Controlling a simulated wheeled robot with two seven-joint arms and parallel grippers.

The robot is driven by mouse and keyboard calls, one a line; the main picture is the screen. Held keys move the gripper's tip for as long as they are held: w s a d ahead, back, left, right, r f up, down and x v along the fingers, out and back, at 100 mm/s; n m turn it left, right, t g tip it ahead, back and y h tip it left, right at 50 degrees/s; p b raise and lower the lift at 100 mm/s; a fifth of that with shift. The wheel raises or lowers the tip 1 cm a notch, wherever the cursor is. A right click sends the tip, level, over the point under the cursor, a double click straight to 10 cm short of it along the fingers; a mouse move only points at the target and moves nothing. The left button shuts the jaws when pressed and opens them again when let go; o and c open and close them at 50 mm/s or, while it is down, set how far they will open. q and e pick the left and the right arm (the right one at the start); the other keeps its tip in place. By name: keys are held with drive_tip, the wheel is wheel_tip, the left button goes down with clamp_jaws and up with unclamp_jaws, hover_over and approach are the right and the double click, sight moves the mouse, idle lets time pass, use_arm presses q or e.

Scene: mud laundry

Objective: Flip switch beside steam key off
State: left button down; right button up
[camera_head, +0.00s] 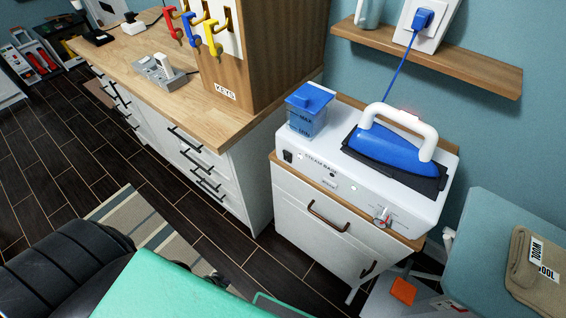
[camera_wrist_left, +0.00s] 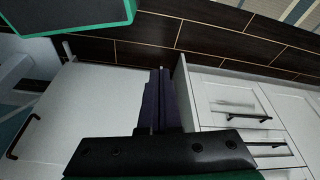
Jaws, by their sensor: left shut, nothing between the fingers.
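The white steam base (camera_head: 365,205) stands on a small white cabinet. I cannot tell which part is the steam key or the switch's position. A blue iron (camera_head: 393,150) with a white handle rests on top, beside a blue water tank (camera_head: 307,112). My left gripper (camera_wrist_left: 158,74) is shut and empty in the left wrist view, before white cabinet fronts, apart from the panel. My right gripper is not in view.
A wooden key cabinet (camera_head: 255,60) with red, blue and yellow hooks stands on the wooden counter (camera_head: 120,48), near a power strip (camera_head: 158,75). Folded brown cloth (camera_head: 535,270) lies at the right.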

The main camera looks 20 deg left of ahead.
sight(287, 156)
use_arm(q)
drive_tip(key=w+a+r+n+t+h+b, duration=0.1)
drive_tip(key=w+r+n+t+b, duration=0.55)
drive_tip(key=w+r, duration=0.65)
drive_tip(key=w+d+r+n+t+h+b, duration=0.1)
drive_tip(key=w+d+r+n+t+h, duration=0.1)
drive_tip(key=r, duration=0.7)
drive_tip(key=w+d+r+n+t+h+b, duration=0.1)
drive_tip(key=w+d+r+n+t, duration=0.2)
drive_tip(key=r, duration=0.7)
drive_tip(key=w+n+t, duration=0.2)
drive_tip(key=n+t, duration=0.1)
drive_tip(key=shift+w+r+t+h, duration=0.2)
drive_tip(key=shift+r+t+h, duration=0.1)
drive_tip(key=shift+t+h, duration=0.1)
drive_tip(key=p+x, duration=0.2)
drive_tip(key=x, duration=1.2)
drive_tip(key=shift+d+f, duration=0.1)
drive_tip(key=shift+f, duration=0.1)
